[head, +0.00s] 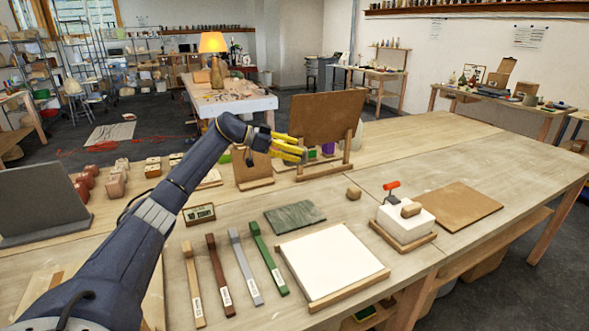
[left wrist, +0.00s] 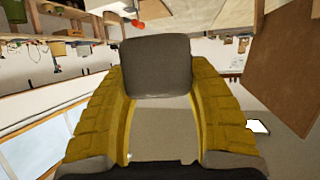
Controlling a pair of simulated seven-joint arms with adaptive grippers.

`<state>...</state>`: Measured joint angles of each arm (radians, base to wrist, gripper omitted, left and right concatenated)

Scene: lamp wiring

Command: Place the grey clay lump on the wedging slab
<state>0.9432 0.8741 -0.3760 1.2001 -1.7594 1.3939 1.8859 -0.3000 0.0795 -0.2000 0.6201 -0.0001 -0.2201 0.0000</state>
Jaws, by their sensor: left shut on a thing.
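My left gripper (head: 287,148) reaches in from the left and hangs above the table, in front of the upright brown board. In the left wrist view its yellow fingers (left wrist: 160,100) are shut on the grey clay lump (left wrist: 156,67), a smooth, rounded block. The lump is not clearly visible in the head view. A white slab (head: 332,262) in a wooden frame, which looks like the wedging slab, lies at the front middle of the table. Its top is bare. The gripper is well behind and above it. My right gripper is not in view.
An upright brown board (head: 326,116) stands behind the gripper. A green-grey slate (head: 294,216) and several labelled bars (head: 243,266) lie left of the white slab. A white block (head: 407,224) and flat brown board (head: 458,207) are on the right.

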